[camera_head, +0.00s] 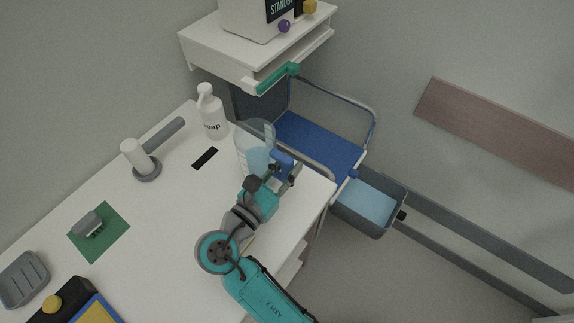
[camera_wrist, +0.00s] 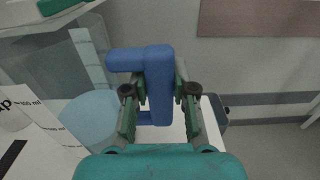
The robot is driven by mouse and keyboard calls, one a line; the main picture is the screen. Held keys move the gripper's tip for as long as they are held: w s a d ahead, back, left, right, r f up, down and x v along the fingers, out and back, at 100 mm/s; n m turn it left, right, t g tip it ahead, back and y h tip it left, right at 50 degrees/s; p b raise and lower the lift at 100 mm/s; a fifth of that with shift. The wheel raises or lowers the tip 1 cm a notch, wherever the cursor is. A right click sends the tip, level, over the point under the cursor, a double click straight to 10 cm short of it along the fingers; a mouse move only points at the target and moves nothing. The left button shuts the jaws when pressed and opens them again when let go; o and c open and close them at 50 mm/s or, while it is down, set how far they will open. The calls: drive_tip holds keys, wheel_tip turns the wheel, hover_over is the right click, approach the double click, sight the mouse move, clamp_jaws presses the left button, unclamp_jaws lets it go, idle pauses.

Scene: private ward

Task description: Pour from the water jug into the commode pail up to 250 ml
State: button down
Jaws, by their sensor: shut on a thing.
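The water jug (camera_head: 253,148) is clear, with pale blue water inside and a blue handle (camera_head: 283,160). It is at the counter's right end, seemingly about upright; I cannot tell if it touches the top. My gripper (camera_head: 284,176) is shut on the handle. In the wrist view the handle (camera_wrist: 157,78) is between my fingers, and the jug's clear body (camera_wrist: 90,62) with water is at left. The commode pail (camera_head: 378,224) is a grey-blue box below and right of the counter, with a light blue surface inside. It is partly hidden in the wrist view (camera_wrist: 219,112).
The commode chair (camera_head: 318,146) with blue seat and metal rails stands behind the pail. A soap bottle (camera_head: 211,115) is left of the jug. A white wall shelf (camera_head: 215,62) overhangs behind.

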drive_tip(key=shift+f, duration=0.6)
drive_tip(key=c, duration=0.9)
unclamp_jaws()
drive_tip(key=shift+o, duration=0.2)
drive_tip(key=v, duration=0.9)
drive_tip(key=shift+s, duration=0.1)
